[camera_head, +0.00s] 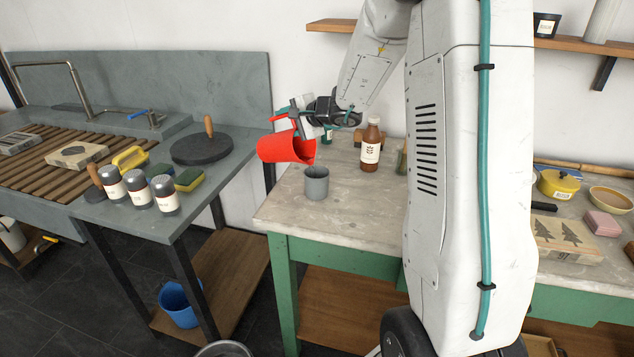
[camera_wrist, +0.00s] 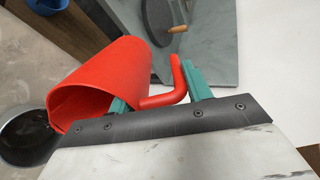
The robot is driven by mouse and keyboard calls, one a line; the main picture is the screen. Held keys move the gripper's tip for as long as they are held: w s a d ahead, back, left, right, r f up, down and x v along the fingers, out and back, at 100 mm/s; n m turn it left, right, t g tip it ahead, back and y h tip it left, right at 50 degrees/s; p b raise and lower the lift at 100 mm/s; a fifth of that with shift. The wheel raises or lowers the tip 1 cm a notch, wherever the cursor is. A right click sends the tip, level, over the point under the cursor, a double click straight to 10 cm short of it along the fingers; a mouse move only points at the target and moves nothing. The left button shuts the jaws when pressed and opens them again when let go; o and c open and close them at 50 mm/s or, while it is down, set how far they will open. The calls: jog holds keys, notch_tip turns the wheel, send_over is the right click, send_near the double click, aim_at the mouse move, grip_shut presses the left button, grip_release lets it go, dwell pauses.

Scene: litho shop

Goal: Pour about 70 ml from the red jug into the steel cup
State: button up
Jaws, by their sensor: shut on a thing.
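The red jug (camera_head: 283,147) is tipped well over in the head view, its mouth pointing right and down above the grey steel cup (camera_head: 317,186). The cup stands upright on the worktable near its left end. My gripper (camera_head: 303,125) is shut on the jug's handle. In the wrist view the red jug (camera_wrist: 110,85) fills the left, and its bent handle lies between the teal fingers of my gripper (camera_wrist: 160,93). The jug's contents and the level inside the cup are hidden. I cannot clearly make out a stream between them.
A brown bottle (camera_head: 371,146) stands on the worktable (camera_head: 285,214) right of the cup. Left, beyond a gap, a grey sink bench (camera_head: 190,216) holds several jars, sponges and a round dark slab (camera_head: 202,149). A blue bucket (camera_head: 178,304) sits below.

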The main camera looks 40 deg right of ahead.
aim_at(279, 133)
jog(key=shift+w+a, duration=0.25)
jog(key=shift+a, duration=0.05)
jog(key=shift+w+a+f+g, duration=0.2)
jog(key=shift+w+f+g, duration=0.6)
jog(key=shift+g, duration=0.3)
jog(key=shift+w+d+f+g+h, duration=0.1)
jog(key=shift+d+f+g+h, duration=0.15)
jog(key=shift+d+g+h, duration=0.15)
jog(key=shift+w+a, duration=0.25)
jog(key=shift+a, duration=0.25)
jog(key=shift+w+f+g+h+b, duration=0.1)
jog(key=shift+w+g+h+b, duration=0.2)
jog(key=shift+w+g+b, duration=0.5)
jog(key=shift+a+p, duration=0.1)
jog(key=shift+p, duration=0.2)
